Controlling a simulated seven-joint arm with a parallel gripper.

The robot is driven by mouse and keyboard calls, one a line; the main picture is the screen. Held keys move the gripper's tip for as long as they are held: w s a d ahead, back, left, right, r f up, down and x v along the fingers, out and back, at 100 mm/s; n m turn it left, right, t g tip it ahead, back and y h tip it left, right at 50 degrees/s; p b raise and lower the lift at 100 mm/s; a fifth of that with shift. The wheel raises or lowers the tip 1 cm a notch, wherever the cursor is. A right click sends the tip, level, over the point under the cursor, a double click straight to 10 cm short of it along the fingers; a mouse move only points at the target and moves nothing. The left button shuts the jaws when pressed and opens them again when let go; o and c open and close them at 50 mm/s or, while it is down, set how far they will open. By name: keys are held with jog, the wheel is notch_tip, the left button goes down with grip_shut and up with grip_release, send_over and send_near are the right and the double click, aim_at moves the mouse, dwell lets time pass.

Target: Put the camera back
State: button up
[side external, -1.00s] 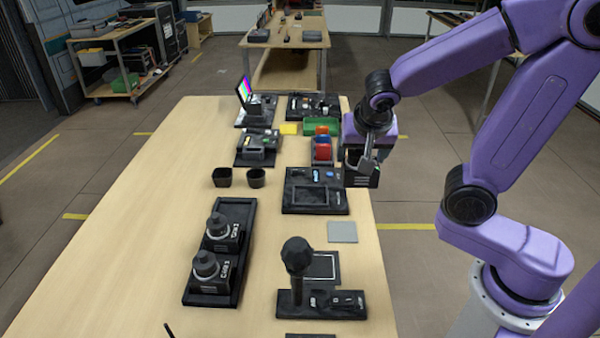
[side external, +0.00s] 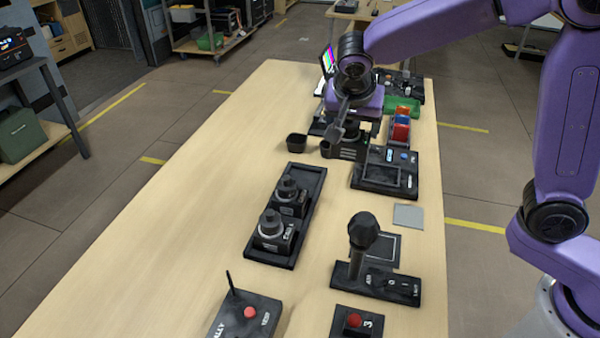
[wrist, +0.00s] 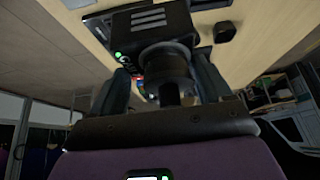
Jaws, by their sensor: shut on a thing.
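My gripper (side external: 342,134) is over the table, behind the tray and left of the console with a screen. It is shut on a black camera (side external: 347,151), held below the fingers. In the wrist view the camera (wrist: 160,22) has a slotted body, a small green light and a round neck between the fingers (wrist: 163,80). A long black tray (side external: 305,236) lies on the table. Two similar black cameras stand in it, one in the middle (side external: 290,198) and one at the near end (side external: 271,232). The tray's far end (side external: 304,175) looks empty.
A black cup (side external: 297,141) stands behind the tray; another is partly hidden by the held camera. The table's left side is clear.

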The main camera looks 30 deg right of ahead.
jog(key=shift+w+a+f, duration=0.75)
jog(key=shift+w+f, duration=1.4)
jog(key=shift+w, duration=0.05)
jog(key=shift+w+a+f, duration=0.7)
jog(key=shift+w+f, duration=1.4)
jog(key=shift+w, duration=0.1)
jog(key=shift+w+a+f, duration=0.75)
jog(key=shift+w+f, duration=1.4)
jog(key=shift+w, duration=0.05)
jog(key=shift+f, duration=0.6)
jog(key=o, duration=1.6)
jog(key=shift+c, duration=0.2)
